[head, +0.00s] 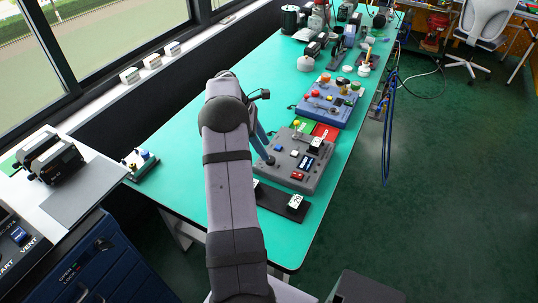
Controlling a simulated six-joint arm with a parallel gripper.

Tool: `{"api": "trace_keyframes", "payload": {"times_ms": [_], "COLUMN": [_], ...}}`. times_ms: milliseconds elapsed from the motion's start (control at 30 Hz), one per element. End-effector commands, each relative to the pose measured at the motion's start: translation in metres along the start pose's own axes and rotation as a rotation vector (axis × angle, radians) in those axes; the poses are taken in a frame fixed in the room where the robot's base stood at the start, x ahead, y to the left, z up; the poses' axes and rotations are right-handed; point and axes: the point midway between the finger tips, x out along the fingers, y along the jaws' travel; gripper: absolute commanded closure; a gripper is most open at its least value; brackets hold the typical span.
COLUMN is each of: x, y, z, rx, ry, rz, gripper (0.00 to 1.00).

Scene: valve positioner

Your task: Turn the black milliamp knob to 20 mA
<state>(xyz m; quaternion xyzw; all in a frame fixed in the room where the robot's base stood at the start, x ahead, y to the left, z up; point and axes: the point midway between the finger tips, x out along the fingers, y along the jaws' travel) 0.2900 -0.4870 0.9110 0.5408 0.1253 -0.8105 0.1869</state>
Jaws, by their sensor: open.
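A grey control panel (318,177) lies on the green bench, just right of my arm. It carries a red button (297,175), a small blue part (278,148), a black-and-white display (306,162) and a white-marked block (316,143). I cannot pick out the black milliamp knob or read its scale at this size. A blue-grey bar (262,143) shows beside my arm and reaches down to the panel's left side; I cannot tell whether it is part of my arm. I cannot make out my gripper; my arm covers the area left of the panel.
A black plate (270,199) with a white block (295,201) lies in front of the panel. Behind it are a red tray (326,131) and a blue panel (322,113) with several knobs.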

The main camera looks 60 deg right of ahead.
Motion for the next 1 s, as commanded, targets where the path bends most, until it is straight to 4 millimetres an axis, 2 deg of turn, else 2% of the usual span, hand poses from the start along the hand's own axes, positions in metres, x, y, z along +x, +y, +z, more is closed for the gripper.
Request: {"api": "trace_keyframes", "payload": {"times_ms": [200, 400, 767, 800, 967, 1000], "x": [0.029, 0.047, 0.053, 0.053, 0.053, 0.053], "y": [-0.001, 0.000, 0.000, 0.000, 0.000, 0.000], "z": [0.001, 0.001, 0.000, 0.000, 0.000, 0.000], "rx": [0.001, 0.001, 0.002, 0.002, 0.002, 0.002], "ry": [0.000, 0.000, 0.001, 0.001, 0.001, 0.001], "rz": [-0.004, -0.001, 0.000, 0.000, 0.000, 0.000], "gripper": [0.54, 0.54, 0.54, 0.56, 0.94, 0.95]}}
